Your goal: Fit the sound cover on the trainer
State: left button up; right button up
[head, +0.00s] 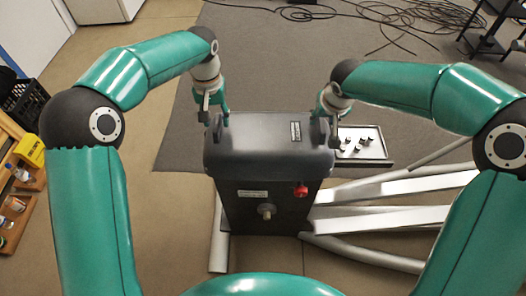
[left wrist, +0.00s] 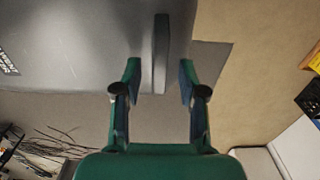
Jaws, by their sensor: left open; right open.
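The dark grey sound cover (head: 265,130) lies on top of the black trainer housing (head: 240,205), with an upright handle at each side. I cannot tell whether it is fully seated. The left handle (left wrist: 161,50) stands between the spread fingers of my left gripper (left wrist: 159,82), with a gap on both sides. In the head view my left gripper (head: 217,112) is at the cover's left end. My right gripper (head: 324,110) is open at the right handle (head: 332,130); its fingers are partly hidden. The trainer's front has a red knob (head: 300,190) and a shaft stub (head: 267,211).
Silver rails (head: 400,188) run off to the right. Cables (head: 400,20) lie on the grey mat. A shelf with a yellow box (head: 30,152) and a black crate (head: 24,103) stand at left.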

pick_arm(q)
jog(key=shift+r, duration=0.15)
pick_arm(e)
jog(key=shift+r, duration=0.15)
pick_arm(q)
notch_tip(320, 180, up, 12)
jog(key=shift+f, duration=0.2)
pick_arm(e)
jog(key=v, duration=1.1)
jog(key=shift+s+r, duration=0.25)
